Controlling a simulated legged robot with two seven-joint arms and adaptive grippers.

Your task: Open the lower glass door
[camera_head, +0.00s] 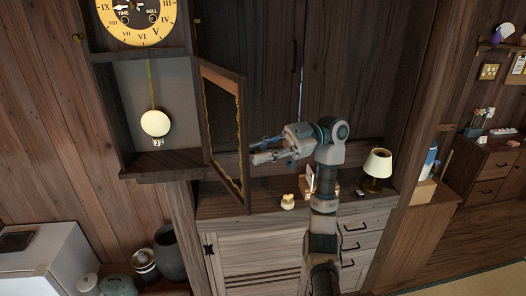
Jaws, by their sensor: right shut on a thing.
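The wall clock (186,108) has a yellow dial (137,14) at the top and a pendulum (155,123) in the case below. The lower glass door (241,165), a dark wooden frame with a gold inner edge, stands swung out to the right. The pendulum compartment is uncovered. My right gripper (256,150) is at the door's free right edge, coming from the right, and is shut on it. The exact contact is small and partly hidden. My left gripper is not in view.
Below the door is a wooden cabinet (268,252) with a top (240,204) holding a lamp (376,168) and a small pale figure (287,201). A dark vase (170,253) stands at lower left. Shelves and drawers line the right side.

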